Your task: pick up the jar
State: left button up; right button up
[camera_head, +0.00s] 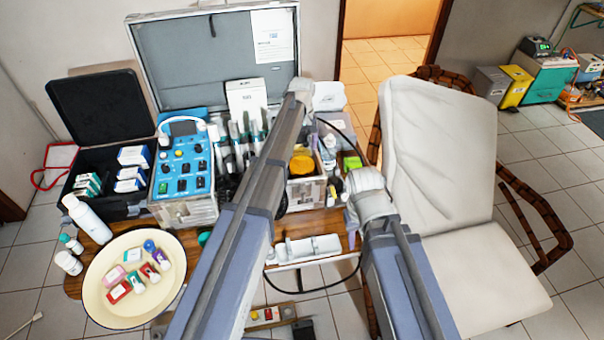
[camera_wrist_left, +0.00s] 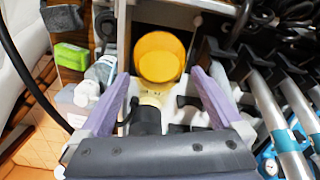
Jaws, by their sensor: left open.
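The jar (camera_head: 302,165) has a round yellow-orange lid and stands in the open metal case, just right of my left arm in the head view. In the left wrist view, the jar (camera_wrist_left: 158,57) shows from above, ahead of and between the purple fingertips of my left gripper (camera_wrist_left: 158,77). The gripper is open, with nothing held. In the head view my left arm hides this gripper. My right gripper (camera_head: 351,222) shows only as a small purple piece beside my right wrist, and its jaws are hidden.
Beside the jar in the wrist view are a white-capped bottle (camera_wrist_left: 101,70), a green box (camera_wrist_left: 70,56) and metal-handled tools (camera_wrist_left: 268,100). A cream tray (camera_head: 99,305) with small boxes lies at left. A white chair (camera_head: 440,140) stands at right.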

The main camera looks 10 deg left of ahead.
aim_at(302, 155)
pick_arm(q)
notch_tip(302, 155, down, 4)
jog(key=b, duration=0.3)
jog(key=shift+w+f+b, duration=0.1)
jog(key=shift+f+b, duration=0.15)
jog(key=shift+b, duration=0.1)
jog(key=shift+r, duration=0.1)
grip_shut()
dwell(0.3)
